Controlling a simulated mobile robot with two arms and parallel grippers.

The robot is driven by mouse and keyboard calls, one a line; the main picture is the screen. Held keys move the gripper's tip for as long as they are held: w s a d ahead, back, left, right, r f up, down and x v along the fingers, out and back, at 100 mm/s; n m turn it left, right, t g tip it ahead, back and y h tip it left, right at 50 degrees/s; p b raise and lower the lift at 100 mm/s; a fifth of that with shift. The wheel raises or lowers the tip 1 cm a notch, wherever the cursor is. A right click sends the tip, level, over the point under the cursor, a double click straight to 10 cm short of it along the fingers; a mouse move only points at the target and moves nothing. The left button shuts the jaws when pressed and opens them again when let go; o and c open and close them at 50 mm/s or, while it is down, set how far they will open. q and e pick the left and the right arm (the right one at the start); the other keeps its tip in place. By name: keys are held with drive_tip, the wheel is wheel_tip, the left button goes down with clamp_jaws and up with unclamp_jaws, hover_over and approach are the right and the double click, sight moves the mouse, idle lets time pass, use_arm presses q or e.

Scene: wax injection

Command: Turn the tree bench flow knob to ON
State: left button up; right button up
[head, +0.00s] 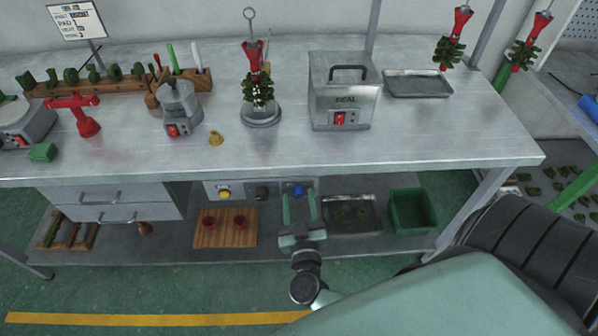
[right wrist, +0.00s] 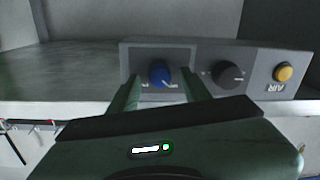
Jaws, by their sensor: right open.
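A grey control panel (head: 243,190) sits under the front edge of the bench (head: 440,150). It carries a blue knob (head: 298,192), a black knob (head: 262,193) and a yellow button (head: 224,194). The right wrist view shows the panel upside down, with the blue knob (right wrist: 160,73) between my finger tips, the black knob (right wrist: 228,75) and the yellow button (right wrist: 284,72) marked AIR. My right gripper (head: 299,200) is open, one finger on each side of the blue knob; contact cannot be told. The knob labels are too small to read. My left gripper is out of view.
A wooden board with red cups (head: 228,220) stands on the lower shelf left of my gripper. A metal tray (head: 352,228) and a green bin (head: 410,210) stand to its right. Drawers (head: 110,202) hang at the left. A SEAL box (head: 344,100) stands on the bench.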

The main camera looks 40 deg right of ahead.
drive_tip(key=shift+w+d, duration=0.1)
drive_tip(key=shift+w, duration=0.05)
clamp_jaws()
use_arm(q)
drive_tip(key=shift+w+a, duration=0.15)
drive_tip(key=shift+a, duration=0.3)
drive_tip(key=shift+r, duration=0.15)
use_arm(e)
drive_tip(key=shift+m, duration=0.4)
drive_tip(key=m, duration=0.7)
drive_tip(key=shift+f+m, duration=0.15)
drive_tip(key=shift+m, duration=0.15)
drive_tip(key=m+b, duration=0.1)
drive_tip(key=m, duration=0.3)
drive_tip(key=shift+f+m, duration=0.1)
drive_tip(key=shift+m, duration=0.3)
use_arm(q)
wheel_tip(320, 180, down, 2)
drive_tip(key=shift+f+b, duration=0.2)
drive_tip(key=shift+b, duration=0.4)
use_arm(e)
drive_tip(key=m, duration=0.5)
drive_tip(key=shift+h, duration=0.3)
